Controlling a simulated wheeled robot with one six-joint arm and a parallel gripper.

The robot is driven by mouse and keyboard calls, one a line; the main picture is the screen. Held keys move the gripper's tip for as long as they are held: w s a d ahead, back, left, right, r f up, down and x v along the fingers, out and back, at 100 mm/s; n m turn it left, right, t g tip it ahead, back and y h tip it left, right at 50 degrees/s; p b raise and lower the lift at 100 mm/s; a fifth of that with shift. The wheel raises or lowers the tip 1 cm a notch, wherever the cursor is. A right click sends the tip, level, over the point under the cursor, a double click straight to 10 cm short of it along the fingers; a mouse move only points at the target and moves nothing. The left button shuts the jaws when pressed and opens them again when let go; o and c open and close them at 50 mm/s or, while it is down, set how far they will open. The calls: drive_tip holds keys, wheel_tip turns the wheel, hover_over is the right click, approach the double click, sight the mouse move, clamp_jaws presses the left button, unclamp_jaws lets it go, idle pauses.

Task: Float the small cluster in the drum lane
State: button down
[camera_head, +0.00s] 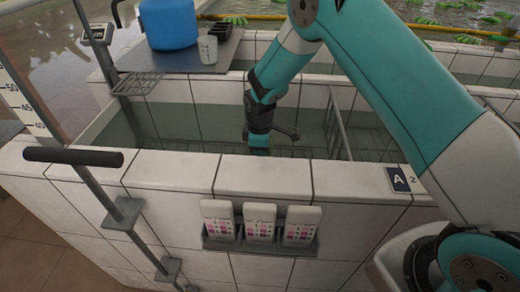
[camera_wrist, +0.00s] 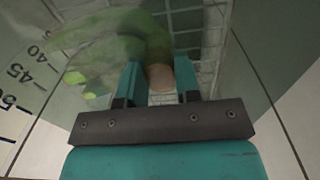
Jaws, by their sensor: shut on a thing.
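The small green cluster (camera_wrist: 105,60) shows in the wrist view, blurred and partly see-through under water, left of and ahead of the fingers. Its brownish cut stem (camera_wrist: 160,76) sits between the two teal fingers of my gripper (camera_wrist: 160,84), which is shut on it. In the head view my gripper (camera_head: 259,150) points down into the water of the front tiled tank (camera_head: 262,174), close behind its near wall. The cluster is hidden there. The blue drum (camera_head: 170,24) stands on a grey shelf at the back left of this tank.
A white cup (camera_head: 208,50) and a dark tray stand beside the drum. A wire rack (camera_head: 137,83) hangs at the tank's left. A metal divider (camera_head: 338,125) is right of my gripper. An "A 2" sign (camera_head: 402,180) marks the near wall. More green bunches float in the back.

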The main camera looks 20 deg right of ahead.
drive_tip(key=shift+f+b, duration=0.55)
drive_tip(key=shift+f, duration=0.3)
idle(0.3)
drive_tip(key=c, duration=0.8)
unclamp_jaws()
drive_tip(key=shift+o, duration=0.2)
wheel_tip(320, 180, up, 35)
drive_tip(key=p, duration=1.4)
drive_tip(key=shift+s+a, duration=0.15)
drive_tip(key=shift+s, duration=0.15)
